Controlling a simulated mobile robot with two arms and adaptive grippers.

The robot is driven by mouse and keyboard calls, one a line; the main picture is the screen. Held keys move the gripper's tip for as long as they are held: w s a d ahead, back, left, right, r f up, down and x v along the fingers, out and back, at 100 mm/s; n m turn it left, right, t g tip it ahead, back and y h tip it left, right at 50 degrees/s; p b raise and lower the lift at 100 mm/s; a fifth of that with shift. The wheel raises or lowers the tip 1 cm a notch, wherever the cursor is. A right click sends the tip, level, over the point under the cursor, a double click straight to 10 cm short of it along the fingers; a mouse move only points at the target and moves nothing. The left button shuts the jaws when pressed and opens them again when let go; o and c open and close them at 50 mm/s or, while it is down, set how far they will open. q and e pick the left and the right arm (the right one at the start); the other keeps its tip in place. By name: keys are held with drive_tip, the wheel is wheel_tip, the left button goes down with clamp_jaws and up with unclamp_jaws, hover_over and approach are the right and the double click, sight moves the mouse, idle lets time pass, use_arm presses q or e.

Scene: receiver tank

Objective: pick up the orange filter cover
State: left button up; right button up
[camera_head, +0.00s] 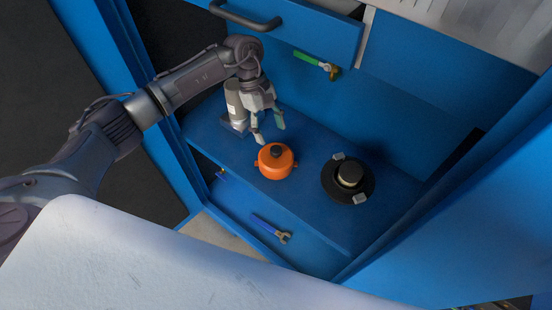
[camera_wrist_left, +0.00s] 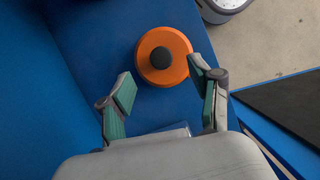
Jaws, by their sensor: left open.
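The orange filter cover (camera_head: 276,165) is round with a black knob on top and sits on the blue shelf (camera_head: 320,215). In the left wrist view the cover (camera_wrist_left: 178,66) lies ahead of the fingers, near the right fingertip. My left gripper (camera_head: 269,134) is open and empty, pointing down just behind the cover in the head view. Its fingers (camera_wrist_left: 160,88) also show spread in the left wrist view. I cannot tell whether the right fingertip touches the cover. My right gripper is not in view.
A black round part with a pale centre (camera_head: 348,180) stands on the shelf right of the cover. A grey cylinder (camera_head: 236,104) stands behind the gripper. Cabinet walls and a drawer handle (camera_head: 246,17) bound the space. A wrench-like tool (camera_head: 270,229) lies lower down.

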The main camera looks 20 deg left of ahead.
sight(276, 149)
use_arm(q)
drive_tip(key=b+x, duration=0.1)
drive_tip(key=x, duration=0.6)
drive_tip(key=shift+f, duration=0.2)
drive_tip(key=shift+c, duration=0.2)
clamp_jaws()
drive_tip(key=shift+r, duration=0.1)
